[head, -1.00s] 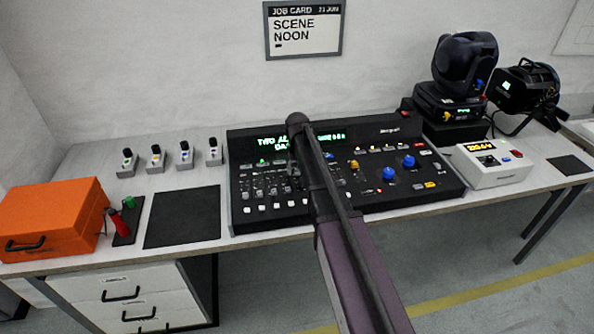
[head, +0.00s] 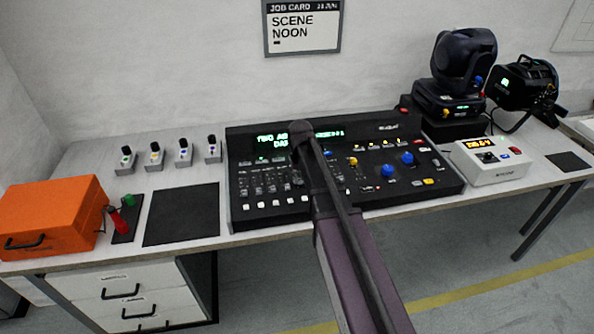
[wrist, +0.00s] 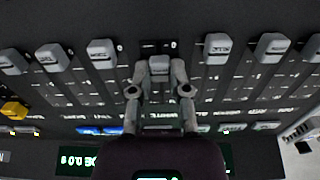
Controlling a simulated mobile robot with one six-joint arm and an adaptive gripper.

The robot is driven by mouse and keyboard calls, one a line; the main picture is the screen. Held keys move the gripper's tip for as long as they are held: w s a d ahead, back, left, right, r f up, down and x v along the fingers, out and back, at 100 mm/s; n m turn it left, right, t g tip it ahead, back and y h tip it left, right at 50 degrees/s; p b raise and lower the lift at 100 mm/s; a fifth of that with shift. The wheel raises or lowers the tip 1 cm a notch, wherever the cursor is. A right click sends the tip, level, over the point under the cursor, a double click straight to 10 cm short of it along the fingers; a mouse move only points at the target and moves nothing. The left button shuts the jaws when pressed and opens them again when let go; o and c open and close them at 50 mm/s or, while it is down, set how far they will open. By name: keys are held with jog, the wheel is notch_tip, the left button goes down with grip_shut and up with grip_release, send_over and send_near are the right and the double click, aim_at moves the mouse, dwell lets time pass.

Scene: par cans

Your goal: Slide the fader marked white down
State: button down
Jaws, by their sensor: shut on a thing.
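The lighting console (head: 430,196) stands at the middle of the bench in the head view. In the wrist view, my gripper (wrist: 160,74) is shut on a grey fader cap (wrist: 159,62), with one finger on each side. Lettering between the fingers seems to read WHITE, but it is small and partly covered. The held cap sits slightly nearer the console display than the neighbouring grey caps (wrist: 102,49) and (wrist: 217,46). In the head view my own arm hides the gripper and the held cap.
Other grey caps stand in a row on both sides of my fingers. Blue knobs (head: 388,171) are right of my arm. A white control box (head: 490,164) and moving-head light (head: 463,65) stand farther right. A dark mat (head: 181,216) and orange case (head: 52,217) are left.

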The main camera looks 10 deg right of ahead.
jog(key=shift+s, duration=1.15)
jog(key=c, duration=0.6)
grip_release()
jog(key=shift+o, duration=0.2)
jog(key=shift+w, duration=0.1)
